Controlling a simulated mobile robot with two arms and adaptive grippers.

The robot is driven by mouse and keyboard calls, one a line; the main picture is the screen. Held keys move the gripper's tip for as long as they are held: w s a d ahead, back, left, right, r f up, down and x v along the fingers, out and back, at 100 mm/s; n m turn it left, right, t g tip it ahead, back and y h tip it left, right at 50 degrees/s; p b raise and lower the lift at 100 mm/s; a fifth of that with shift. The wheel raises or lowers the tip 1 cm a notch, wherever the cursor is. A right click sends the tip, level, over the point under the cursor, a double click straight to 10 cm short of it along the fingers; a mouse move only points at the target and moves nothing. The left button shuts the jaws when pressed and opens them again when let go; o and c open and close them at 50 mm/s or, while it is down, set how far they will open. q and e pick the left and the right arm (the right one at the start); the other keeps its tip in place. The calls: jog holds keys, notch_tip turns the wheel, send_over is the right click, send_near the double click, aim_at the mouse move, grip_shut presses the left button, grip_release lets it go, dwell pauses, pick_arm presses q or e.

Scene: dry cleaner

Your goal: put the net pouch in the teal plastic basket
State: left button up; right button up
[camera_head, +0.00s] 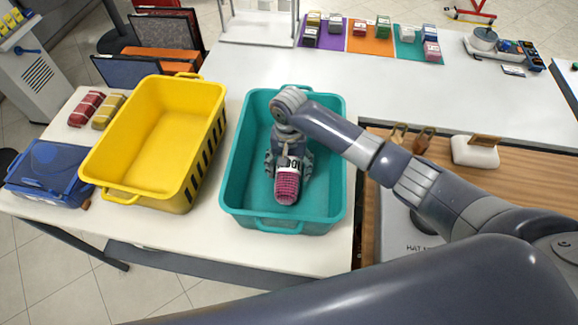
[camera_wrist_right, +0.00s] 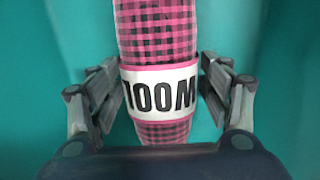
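The net pouch (camera_head: 287,185) is a pink and black checked roll with a white label. It is inside the teal plastic basket (camera_head: 240,185), within its walls; I cannot tell whether it touches the floor. My right gripper (camera_head: 289,163) reaches down into the basket with one finger on each side of the pouch. In the right wrist view, the fingers (camera_wrist_right: 161,75) close in on the sides of the label on the pouch (camera_wrist_right: 157,30), with teal basket surface (camera_wrist_right: 270,60) behind. The gripper hides part of the pouch in the head view. My left gripper is not in view.
A yellow basket (camera_head: 113,150) stands left of the teal one, with a blue container (camera_head: 45,172) beyond it. Red and yellow rolls (camera_head: 87,108) lie behind. A wooden counter (camera_head: 530,180) with a white block (camera_head: 474,152) is at the right. Coloured mats (camera_head: 371,38) lie farther back.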

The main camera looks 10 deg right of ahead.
jog(key=shift+r, duration=0.25)
jog(key=r+b, duration=0.1)
jog(key=r, duration=0.6)
jog(key=r+b, duration=0.1)
jog(key=r, duration=0.2)
jog(key=shift+w+r+b, duration=0.25)
jog(key=shift+r+b, duration=0.05)
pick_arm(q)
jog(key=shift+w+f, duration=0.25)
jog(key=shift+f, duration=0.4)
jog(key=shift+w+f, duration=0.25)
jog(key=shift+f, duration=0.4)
pick_arm(e)
jog(key=shift+d+r, duration=0.1)
jog(key=shift+r, duration=0.5)
